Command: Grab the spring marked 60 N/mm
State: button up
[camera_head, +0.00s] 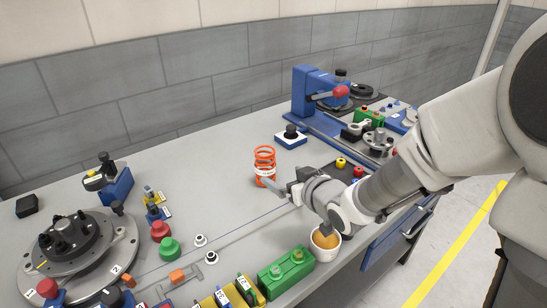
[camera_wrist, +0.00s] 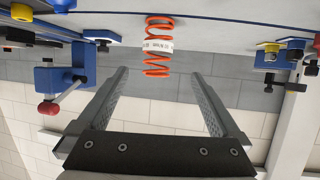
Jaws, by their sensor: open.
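An orange coil spring (camera_head: 264,157) with a white printed band stands upright on the grey workbench (camera_head: 220,180). In the wrist view the same spring (camera_wrist: 158,68) shows beyond the fingertips, roughly centred between them; the print on its band is too small to read surely. My gripper (camera_head: 277,188) is just in front of and to the right of the spring in the head view, low over the bench. In the wrist view my gripper (camera_wrist: 157,74) has its two fingers wide apart with nothing held between them.
A blue press (camera_head: 310,92) with a red knob stands behind, with a blue-white block (camera_head: 291,137) before it. A white cup (camera_head: 326,243) sits under my arm. A round flange fixture (camera_head: 75,250) and red and green knobs lie left. The bench left of the spring is clear.

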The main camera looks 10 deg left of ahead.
aim_at(261, 162)
jog(key=b+x, duration=0.2)
jog(key=x, duration=1.4)
jog(key=shift+w+f, duration=0.2)
jog(key=shift+w, duration=0.05)
jog(key=shift+r, duration=0.1)
grip_shut()
